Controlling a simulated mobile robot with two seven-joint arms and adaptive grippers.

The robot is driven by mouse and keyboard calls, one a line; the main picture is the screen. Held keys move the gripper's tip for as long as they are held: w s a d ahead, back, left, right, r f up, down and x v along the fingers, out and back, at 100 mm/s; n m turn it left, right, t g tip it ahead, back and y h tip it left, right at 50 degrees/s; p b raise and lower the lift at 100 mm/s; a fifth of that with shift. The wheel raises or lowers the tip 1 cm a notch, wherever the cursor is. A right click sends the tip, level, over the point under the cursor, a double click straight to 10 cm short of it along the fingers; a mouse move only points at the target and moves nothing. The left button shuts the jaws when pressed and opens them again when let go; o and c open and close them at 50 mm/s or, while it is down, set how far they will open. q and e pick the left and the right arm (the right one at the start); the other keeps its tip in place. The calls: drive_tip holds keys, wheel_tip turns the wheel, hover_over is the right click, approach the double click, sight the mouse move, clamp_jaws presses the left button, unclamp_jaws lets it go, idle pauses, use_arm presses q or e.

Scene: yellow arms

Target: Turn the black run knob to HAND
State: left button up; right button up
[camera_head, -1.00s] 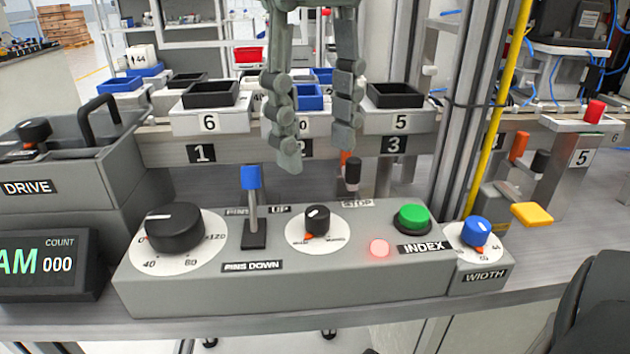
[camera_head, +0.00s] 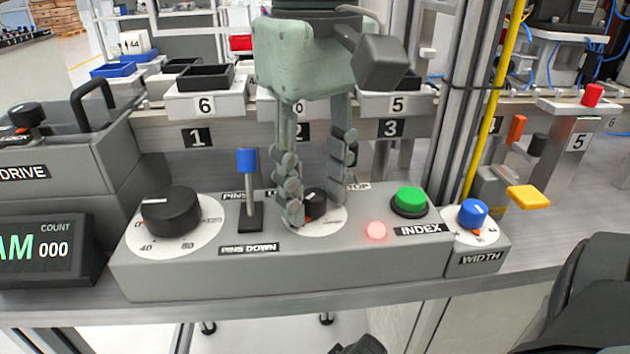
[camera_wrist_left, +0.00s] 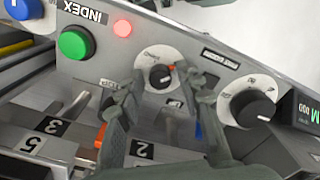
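The small black knob (camera_head: 314,203) sits on a round white dial (camera_head: 325,228) in the middle of the grey control panel (camera_head: 280,277). It also shows in the left wrist view (camera_wrist_left: 160,77), with an orange-red mark at its edge. The dial lettering is too small to read. My left gripper (camera_head: 316,212) points down over the dial with its fingers on either side of the knob. In the left wrist view its fingers (camera_wrist_left: 162,88) are apart, with a gap to the knob. The fingers partly hide the knob and dial in the head view.
Left of the dial are a blue-topped lever (camera_head: 248,190) and a large black knob (camera_head: 171,211). To the right are a lit red lamp (camera_head: 375,231), a green INDEX button (camera_head: 409,200) and a blue WIDTH knob (camera_head: 472,213). Numbered bins stand behind.

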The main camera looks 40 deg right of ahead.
use_arm(q)
clamp_jaws()
